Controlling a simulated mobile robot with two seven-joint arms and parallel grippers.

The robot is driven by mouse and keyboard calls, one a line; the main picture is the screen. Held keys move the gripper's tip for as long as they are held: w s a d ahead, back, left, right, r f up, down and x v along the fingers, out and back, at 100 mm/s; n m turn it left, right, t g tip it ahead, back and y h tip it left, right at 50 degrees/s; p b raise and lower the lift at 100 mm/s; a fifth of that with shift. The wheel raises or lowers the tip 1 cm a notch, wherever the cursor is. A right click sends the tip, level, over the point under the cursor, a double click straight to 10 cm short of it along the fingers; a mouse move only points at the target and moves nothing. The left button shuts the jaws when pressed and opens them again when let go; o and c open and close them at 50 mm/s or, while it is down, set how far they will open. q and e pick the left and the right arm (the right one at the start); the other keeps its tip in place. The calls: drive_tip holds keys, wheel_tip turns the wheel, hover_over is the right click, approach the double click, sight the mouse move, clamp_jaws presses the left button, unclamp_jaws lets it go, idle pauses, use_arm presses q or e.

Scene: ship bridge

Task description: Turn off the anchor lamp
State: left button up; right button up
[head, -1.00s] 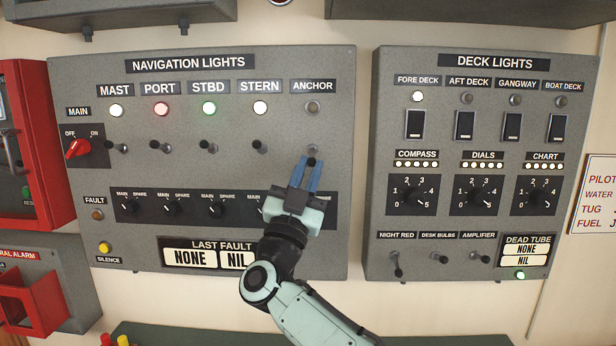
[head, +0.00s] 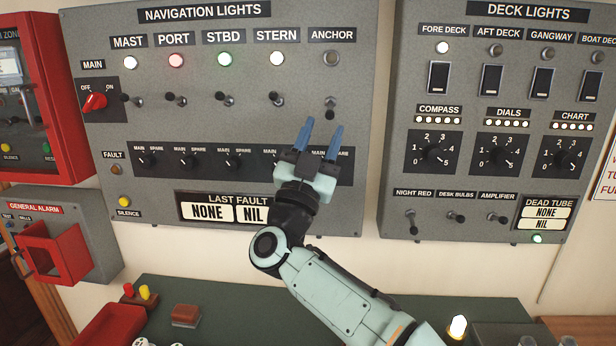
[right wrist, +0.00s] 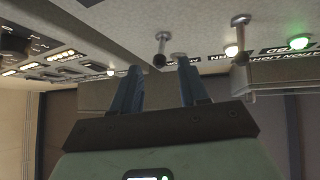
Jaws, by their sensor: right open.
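The anchor lamp (head: 331,58) on the navigation lights panel is grey and unlit. Its toggle switch (head: 330,108) sits below it with the lever pointing down, while the other toggles in that row lean left. My right gripper (head: 322,125) is open and empty, its blue fingertips just below the anchor toggle in the head view. In the right wrist view the anchor toggle (right wrist: 159,50) shows beyond the gap between the fingers (right wrist: 160,70); I see no contact. My left gripper is not in view.
The stern toggle (head: 276,100) is the close neighbour on the left. Rotary selectors (head: 232,160) lie below, partly hidden by my right gripper. The deck lights panel (head: 390,130) stands to the right. A green desk top (head: 240,290) lies below with a red block (head: 186,315).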

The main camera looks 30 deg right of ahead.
drive_tip(key=b+v, duration=0.3)
drive_tip(key=v, duration=0.8)
